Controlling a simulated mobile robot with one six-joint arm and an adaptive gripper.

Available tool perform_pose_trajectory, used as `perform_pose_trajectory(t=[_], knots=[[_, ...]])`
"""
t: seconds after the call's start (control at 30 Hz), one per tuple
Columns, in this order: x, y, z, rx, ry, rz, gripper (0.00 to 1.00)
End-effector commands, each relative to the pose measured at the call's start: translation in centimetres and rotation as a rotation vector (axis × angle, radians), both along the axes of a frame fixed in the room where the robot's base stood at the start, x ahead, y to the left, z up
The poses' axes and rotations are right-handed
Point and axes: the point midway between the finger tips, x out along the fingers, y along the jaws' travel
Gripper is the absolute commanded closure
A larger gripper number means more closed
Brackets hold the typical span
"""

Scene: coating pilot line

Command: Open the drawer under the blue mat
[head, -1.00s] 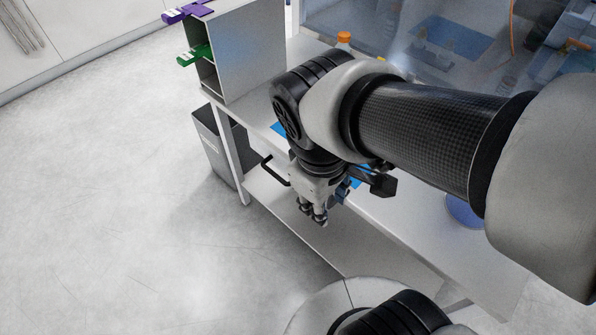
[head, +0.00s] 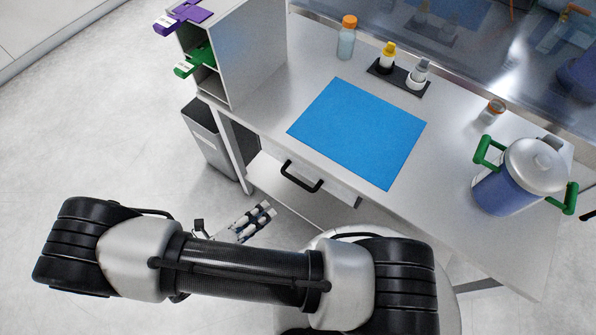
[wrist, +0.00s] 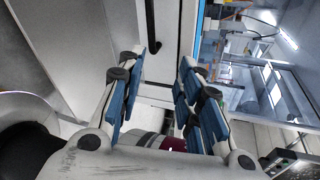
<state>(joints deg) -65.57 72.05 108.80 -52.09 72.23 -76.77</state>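The blue mat (head: 357,132) lies flat on the light worktop. Below the worktop's front edge, in front of the mat, is the pale drawer front (head: 335,193) with a black bar handle (head: 301,177). The drawer looks shut. My gripper (head: 262,213) is in front of the bench, below and left of the handle in the head view, apart from it. In the wrist view my gripper (wrist: 166,62) has its blue-padded fingers spread with nothing between them. The black handle (wrist: 150,25) shows beyond the fingertips at the top, and a blue strip of the mat (wrist: 198,30) lies to its right.
A shelf unit (head: 250,50) with purple and green clamps stands at the bench's left end, above a grey bin (head: 205,140). An orange-capped bottle (head: 346,40), a black holder with small bottles (head: 398,78), a small jar (head: 492,112) and a blue pot (head: 510,185) stand on the worktop.

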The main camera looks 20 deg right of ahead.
Motion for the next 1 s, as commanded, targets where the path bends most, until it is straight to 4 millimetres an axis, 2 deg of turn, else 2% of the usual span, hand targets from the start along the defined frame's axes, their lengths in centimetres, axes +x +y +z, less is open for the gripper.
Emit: perform_pose_trajectory(t=[0.03, 0.13, 0.37, 1.0], knots=[[-0.5, -0.1, -1.0, -0.06, 0.04, 0.064, 0.67], [-0.9, -0.1, -2.4, -0.137, 0.094, 0.149, 0.67], [-0.5, -1.0, -3.7, -0.195, 0.132, 0.206, 0.67], [6.8, -11.4, -6.4, -0.192, 0.132, 0.197, 0.67]])
